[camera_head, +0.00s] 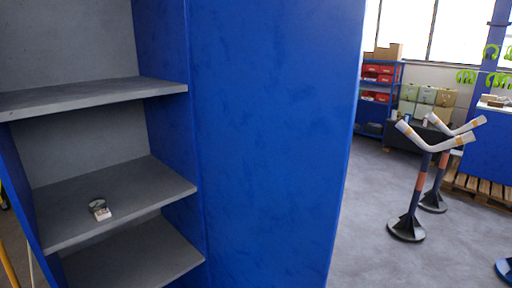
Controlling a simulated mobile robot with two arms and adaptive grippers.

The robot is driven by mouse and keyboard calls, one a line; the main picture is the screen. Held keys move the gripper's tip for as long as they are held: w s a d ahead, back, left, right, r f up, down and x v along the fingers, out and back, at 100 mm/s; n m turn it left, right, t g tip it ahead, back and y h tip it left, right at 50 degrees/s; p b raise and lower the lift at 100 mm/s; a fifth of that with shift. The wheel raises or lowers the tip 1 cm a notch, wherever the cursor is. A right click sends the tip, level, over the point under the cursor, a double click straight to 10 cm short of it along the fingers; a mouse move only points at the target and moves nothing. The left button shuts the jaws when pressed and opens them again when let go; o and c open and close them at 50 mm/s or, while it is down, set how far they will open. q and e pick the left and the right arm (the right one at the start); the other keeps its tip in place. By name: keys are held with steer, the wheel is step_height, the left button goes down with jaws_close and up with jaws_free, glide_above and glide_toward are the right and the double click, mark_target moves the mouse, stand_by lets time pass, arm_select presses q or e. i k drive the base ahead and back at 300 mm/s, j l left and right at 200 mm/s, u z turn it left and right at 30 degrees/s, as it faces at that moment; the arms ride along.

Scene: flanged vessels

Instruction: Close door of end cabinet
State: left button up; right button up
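A blue cabinet with grey shelves (120,190) stands open at the left, and I look into it. A wide, flat blue panel (275,140) runs from the right edge of the shelf opening to the middle of the view. I cannot tell whether this panel is the opened door or the cabinet's side. No handle shows on it. A narrow blue upright (22,190) bounds the shelves on the left. Neither of my grippers is in view.
Two dark-based stands (407,227) with white angled tops are on the right. A blue rack (380,95) with red boxes is behind. Grey floor (370,225) right of the panel is clear.

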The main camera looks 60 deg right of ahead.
mark_target(276, 82)
steer(key=k+l, duration=0.1)
steer(key=l, duration=0.95)
steer(key=k+l, duration=0.15)
steer(key=l, duration=0.35)
steer(key=k+l, duration=0.1)
steer(key=l, duration=0.45)
steer(key=k+l, duration=0.1)
steer(key=l, duration=0.4)
steer(key=u, duration=0.05)
